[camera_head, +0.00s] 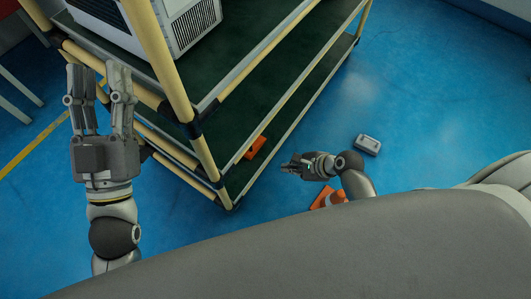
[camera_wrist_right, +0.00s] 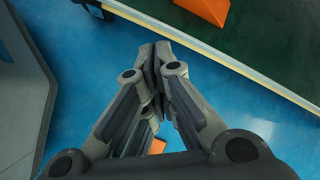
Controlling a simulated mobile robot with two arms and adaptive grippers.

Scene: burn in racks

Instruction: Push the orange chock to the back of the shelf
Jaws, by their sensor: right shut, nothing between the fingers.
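The orange chock (camera_head: 256,146) sits on the dark green lower shelf (camera_head: 236,173), close to its front edge. It also shows at the top of the right wrist view (camera_wrist_right: 207,9), partly cut off by the frame. My right gripper (camera_head: 286,166) is shut and empty, with its fingers together. It is outside the shelf's edge, over the blue floor, a short gap from the chock. In the right wrist view its fingertips (camera_wrist_right: 157,50) point toward the shelf's pale edge. My left gripper (camera_head: 99,70) is raised at the left of the rack, fingers apart, with nothing between them.
The rack has cream posts (camera_head: 186,95) with dark joints and an upper shelf bearing a white vented unit (camera_head: 187,22). On the blue floor are a grey box (camera_head: 367,145) and an orange and white cone (camera_head: 328,199) near my right arm. Floor right of the rack is mostly clear.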

